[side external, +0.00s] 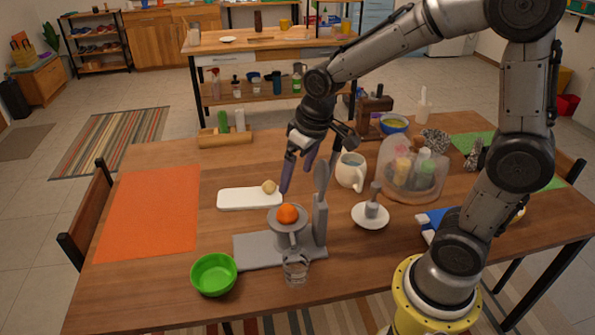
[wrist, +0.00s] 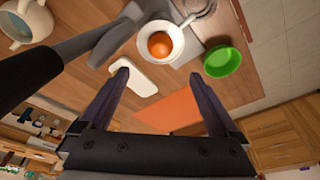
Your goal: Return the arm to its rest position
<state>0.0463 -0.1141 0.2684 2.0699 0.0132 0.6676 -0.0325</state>
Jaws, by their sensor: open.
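My gripper (side external: 299,172) is in the side external view above the middle of the table, fingers pointing down. In the wrist view my gripper (wrist: 165,82) shows two purple fingers spread apart with nothing between them. The fingertips are near a white board (side external: 249,198) and a grey juicer (side external: 290,228) with an orange (side external: 288,214) on top. The orange (wrist: 160,45) also shows in the wrist view, beyond the fingertips. My arm is bent over the right side of the table.
A green bowl (side external: 214,274) and a clear glass (side external: 295,268) stand near the front edge. A white pitcher (side external: 350,171), a clear dome (side external: 409,178) over spice dispensers, and a white dish (side external: 370,216) stand right of the gripper. An orange mat (side external: 150,212) lies bare at left.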

